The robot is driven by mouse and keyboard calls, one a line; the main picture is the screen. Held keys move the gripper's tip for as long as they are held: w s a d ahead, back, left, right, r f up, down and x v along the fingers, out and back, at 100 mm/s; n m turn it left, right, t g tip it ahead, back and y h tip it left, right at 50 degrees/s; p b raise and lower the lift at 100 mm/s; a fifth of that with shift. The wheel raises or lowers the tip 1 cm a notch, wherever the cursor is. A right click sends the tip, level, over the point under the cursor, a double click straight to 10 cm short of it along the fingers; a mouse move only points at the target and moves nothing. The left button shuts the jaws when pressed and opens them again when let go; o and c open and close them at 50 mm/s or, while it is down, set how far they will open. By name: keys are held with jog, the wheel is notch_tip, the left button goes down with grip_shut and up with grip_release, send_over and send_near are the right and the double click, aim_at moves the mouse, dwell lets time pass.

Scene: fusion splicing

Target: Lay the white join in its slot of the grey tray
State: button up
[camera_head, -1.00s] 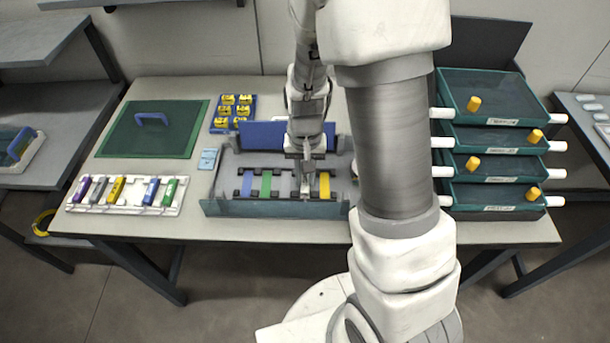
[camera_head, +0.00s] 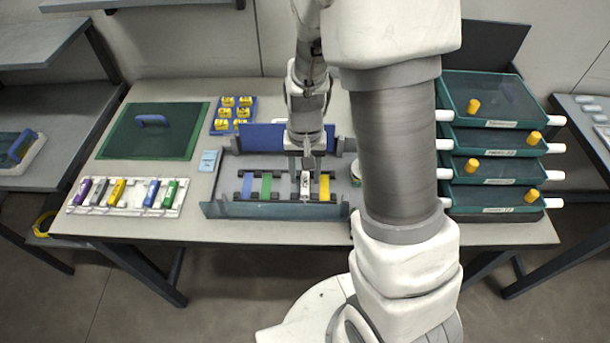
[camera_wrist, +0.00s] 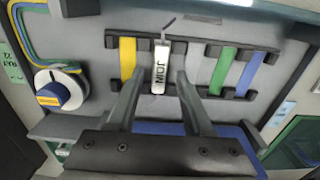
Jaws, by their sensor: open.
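The white join (camera_wrist: 161,68), with dark lettering, lies in the grey tray (camera_wrist: 190,88) in the wrist view, between the yellow strip and the green strip. It also shows in the head view (camera_head: 305,184). It looks lined up with the strips beside it; whether it is fully down cannot be told. My gripper (camera_wrist: 155,82) is open, its two fingers apart on either side of the join's near end. In the head view my gripper (camera_head: 305,165) is just above and behind the join.
A yellow strip (camera_head: 324,187), a green strip (camera_head: 265,186) and a blue strip (camera_head: 247,185) lie in the tray. A white rack (camera_head: 125,207) of coloured pieces stands left. Stacked drawers (camera_head: 490,145) stand right. A round dial (camera_wrist: 60,92) is beside the strips.

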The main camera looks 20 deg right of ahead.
notch_tip(320, 180, up, 11)
jog(key=p, duration=0.2)
notch_tip(320, 180, up, 10)
jog(key=n+t, duration=0.2)
jog(key=t, duration=0.1)
send_over(305, 183)
jog(key=s, duration=0.6)
jog(key=s+r+n+t, duration=0.1)
jog(key=s+r+t, duration=0.1)
jog(key=s+r, duration=0.3)
jog(key=s, duration=0.2)
jog(key=shift+s+r+n+t, duration=0.3)
jog(key=shift+s, duration=0.1)
notch_tip(305, 183, up, 4)
jog(key=p, duration=0.4)
jog(key=shift+a, duration=0.1)
